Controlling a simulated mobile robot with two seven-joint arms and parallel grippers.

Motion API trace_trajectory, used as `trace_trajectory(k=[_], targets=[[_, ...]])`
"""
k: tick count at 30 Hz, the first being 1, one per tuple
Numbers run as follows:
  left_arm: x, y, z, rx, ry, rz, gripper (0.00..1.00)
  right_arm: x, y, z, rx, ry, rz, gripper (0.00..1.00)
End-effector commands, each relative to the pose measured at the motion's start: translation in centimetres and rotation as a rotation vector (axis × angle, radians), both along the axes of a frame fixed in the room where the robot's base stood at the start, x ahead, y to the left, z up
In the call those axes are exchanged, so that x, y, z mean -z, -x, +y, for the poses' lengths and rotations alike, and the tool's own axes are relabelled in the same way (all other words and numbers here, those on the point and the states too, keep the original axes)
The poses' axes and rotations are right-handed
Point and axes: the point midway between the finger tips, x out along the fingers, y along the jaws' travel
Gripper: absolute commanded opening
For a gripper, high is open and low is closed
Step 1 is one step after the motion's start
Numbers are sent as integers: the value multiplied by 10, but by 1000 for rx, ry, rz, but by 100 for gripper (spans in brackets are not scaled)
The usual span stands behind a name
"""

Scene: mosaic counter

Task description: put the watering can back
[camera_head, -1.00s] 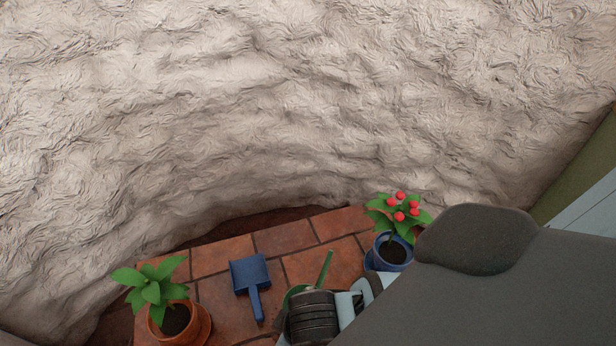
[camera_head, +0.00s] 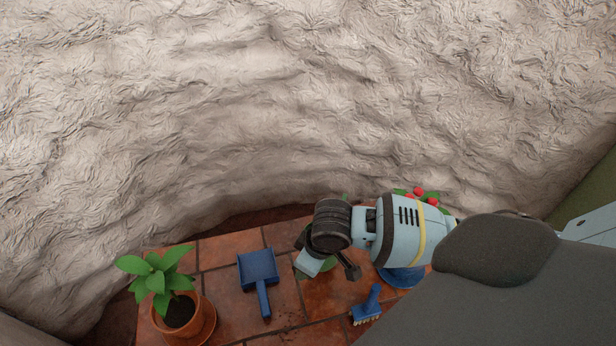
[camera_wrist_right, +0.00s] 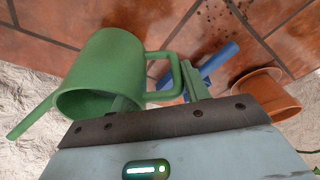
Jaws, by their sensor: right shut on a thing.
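The green watering can (camera_wrist_right: 105,70) fills the left of the right wrist view, its open top toward the camera and its spout pointing to the lower left. My right gripper (camera_wrist_right: 160,98) is shut on it at the handle side, with the fingers showing near the handle and rim. In the head view my right gripper (camera_head: 328,262) is over the middle of the tiled counter and hides most of the can; only small green parts show around it. I cannot tell whether the can touches the counter. My left gripper is not in view.
A blue dustpan (camera_head: 258,268) lies left of the gripper, and a potted plant (camera_head: 178,312) stands further left. A blue brush (camera_head: 367,308) lies at the right front. A red-flowered plant (camera_head: 420,194) is partly behind my arm. A rough pale wall (camera_head: 250,110) closes the back.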

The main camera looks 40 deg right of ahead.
Motion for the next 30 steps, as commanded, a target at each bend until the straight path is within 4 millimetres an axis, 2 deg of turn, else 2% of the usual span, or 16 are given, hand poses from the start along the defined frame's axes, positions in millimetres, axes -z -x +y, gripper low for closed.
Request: trace_trajectory(k=[5, 14, 25, 26, 30], targets=[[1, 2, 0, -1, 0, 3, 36, 1, -1, 0, 0, 0, -2, 0], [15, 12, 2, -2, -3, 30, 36, 35, 0, 0, -1, 1, -1, 0], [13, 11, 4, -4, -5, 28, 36, 37, -1, 0, 0, 1, -3, 0], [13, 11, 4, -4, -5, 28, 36, 38, 0, 0, 0, 1, 1, 47], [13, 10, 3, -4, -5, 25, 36, 38, 0, 0, -1, 1, 0, 66]])
